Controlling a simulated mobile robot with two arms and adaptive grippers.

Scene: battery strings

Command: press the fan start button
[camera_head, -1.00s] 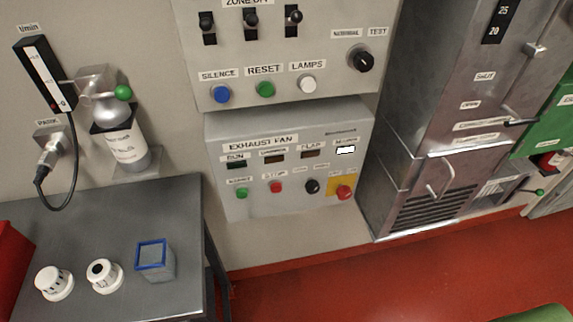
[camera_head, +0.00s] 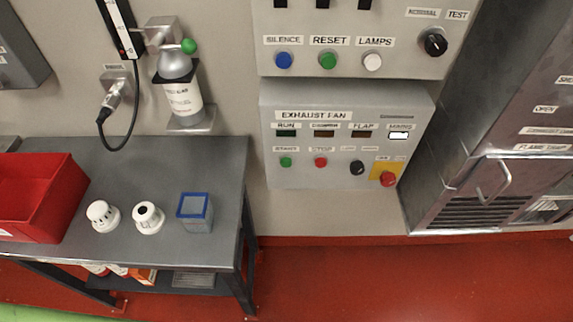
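The exhaust fan panel (camera_head: 330,178) is a grey box on the wall right of the table. Its green start button (camera_head: 286,162) is at the lower left, under a small label. A red stop button (camera_head: 321,162) sits beside it, then a black knob (camera_head: 357,167) and a red emergency button (camera_head: 388,179) on a yellow plate. Above them is a row of indicators; the run indicator (camera_head: 286,133) looks dark and the rightmost one (camera_head: 398,135) is lit white. Neither of my grippers is in view.
A grey table (camera_head: 150,250) stands at left with a red bin (camera_head: 38,205), two white detector heads (camera_head: 103,215) (camera_head: 148,217) and a blue-rimmed box (camera_head: 195,226). A gas cylinder (camera_head: 180,98) hangs above. A metal cabinet (camera_head: 470,130) stands at right. The red floor (camera_head: 330,280) below the panel is clear.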

